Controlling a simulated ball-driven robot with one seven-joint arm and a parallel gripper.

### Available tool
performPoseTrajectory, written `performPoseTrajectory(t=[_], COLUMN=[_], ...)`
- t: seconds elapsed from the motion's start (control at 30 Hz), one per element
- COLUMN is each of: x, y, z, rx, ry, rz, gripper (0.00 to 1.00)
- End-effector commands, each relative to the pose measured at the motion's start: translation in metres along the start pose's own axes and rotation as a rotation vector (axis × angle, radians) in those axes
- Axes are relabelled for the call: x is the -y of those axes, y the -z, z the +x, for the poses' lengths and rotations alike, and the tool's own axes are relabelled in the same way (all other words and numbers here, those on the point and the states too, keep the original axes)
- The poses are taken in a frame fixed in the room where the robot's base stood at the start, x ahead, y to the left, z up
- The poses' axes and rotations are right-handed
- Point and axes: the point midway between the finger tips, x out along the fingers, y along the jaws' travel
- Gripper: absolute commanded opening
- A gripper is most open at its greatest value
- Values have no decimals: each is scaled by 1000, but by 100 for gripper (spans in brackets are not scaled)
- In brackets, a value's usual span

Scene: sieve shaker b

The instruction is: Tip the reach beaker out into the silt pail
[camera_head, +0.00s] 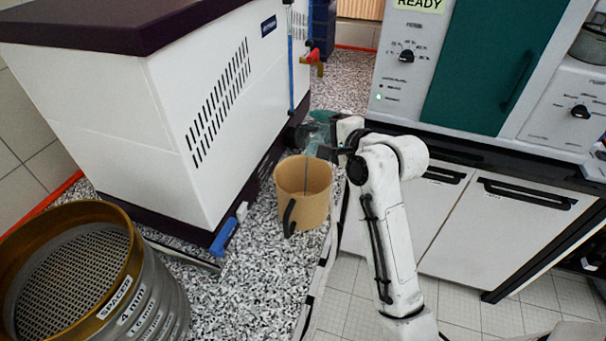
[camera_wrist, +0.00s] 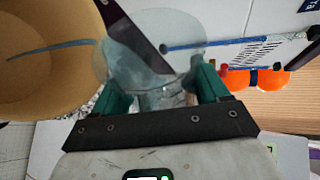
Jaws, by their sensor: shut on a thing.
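A tan pail (camera_head: 318,208), which I take to be the silt pail, stands on the speckled counter with its dark handle hanging at the front. A thin line shows inside it. It fills the upper left of the wrist view (camera_wrist: 40,90). My gripper (camera_head: 324,143) is just behind and above the pail's far rim. In the wrist view its green fingers (camera_wrist: 162,88) are shut on a clear beaker (camera_wrist: 150,60). The beaker shows only as a pale teal patch in the head view (camera_head: 319,122), partly hidden by my gripper. I cannot tell its contents or exact tilt.
A large white machine (camera_head: 120,110) with a dark top stands close left of the pail. A stack of sieves (camera_head: 150,300) sits at the front left. A white and green cabinet unit (camera_head: 490,60) stands at the right. The speckled counter (camera_head: 245,290) is clear in front of the pail.

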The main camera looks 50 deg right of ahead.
Motion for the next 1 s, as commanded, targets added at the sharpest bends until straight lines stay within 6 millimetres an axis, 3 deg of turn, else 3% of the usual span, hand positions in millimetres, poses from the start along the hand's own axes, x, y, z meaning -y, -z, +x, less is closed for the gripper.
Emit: performPoseTrajectory(t=[1.0], x=[3], y=[-6], z=[-3], rx=[-29], ry=[41], rz=[-101], gripper=[34])
